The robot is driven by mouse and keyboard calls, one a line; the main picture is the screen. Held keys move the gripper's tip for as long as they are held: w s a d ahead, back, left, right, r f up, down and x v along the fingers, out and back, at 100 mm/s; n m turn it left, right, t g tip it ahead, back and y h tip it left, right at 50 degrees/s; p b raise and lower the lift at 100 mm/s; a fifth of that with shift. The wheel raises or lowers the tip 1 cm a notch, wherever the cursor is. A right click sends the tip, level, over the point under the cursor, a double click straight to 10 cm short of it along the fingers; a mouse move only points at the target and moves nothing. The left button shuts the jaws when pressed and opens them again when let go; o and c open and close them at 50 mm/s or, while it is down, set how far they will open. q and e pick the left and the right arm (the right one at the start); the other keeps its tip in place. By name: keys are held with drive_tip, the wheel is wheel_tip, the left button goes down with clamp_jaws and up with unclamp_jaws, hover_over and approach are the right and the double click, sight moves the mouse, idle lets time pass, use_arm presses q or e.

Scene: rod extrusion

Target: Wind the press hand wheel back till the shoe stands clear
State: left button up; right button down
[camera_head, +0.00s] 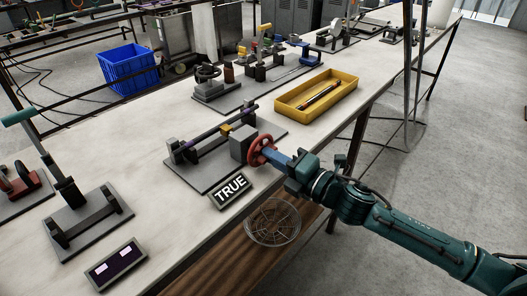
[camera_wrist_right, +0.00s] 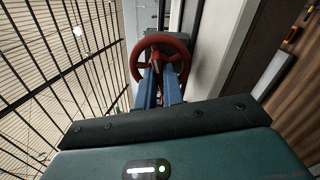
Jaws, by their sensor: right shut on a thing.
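The press (camera_head: 205,170) stands on a grey base plate near the front edge of the bench. Its red hand wheel (camera_head: 259,147) faces the edge, beside a grey block (camera_head: 241,146). A dark rod and a small yellow piece (camera_head: 226,129) lie along the press; I cannot tell which part is the shoe or what gap it has. My right gripper (camera_head: 272,156) has its blue fingers shut on the hand wheel. In the right wrist view the fingers (camera_wrist_right: 161,70) reach the hub and spokes of the red wheel (camera_wrist_right: 160,38). My left gripper is not in view.
A "TRUE" sign (camera_head: 231,190) stands in front of the press. A wire basket (camera_head: 272,222) is below the bench edge. A yellow tray (camera_head: 317,94) lies behind the wheel, and a lever fixture (camera_head: 88,222) stands at the left.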

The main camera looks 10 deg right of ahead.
drive_tip(key=shift+n, duration=0.4)
drive_tip(key=shift+f+n, duration=0.1)
drive_tip(key=shift+n, duration=0.9)
drive_tip(key=shift+n, duration=1)
drive_tip(key=shift+n, duration=1)
drive_tip(key=shift+p, duration=0.3)
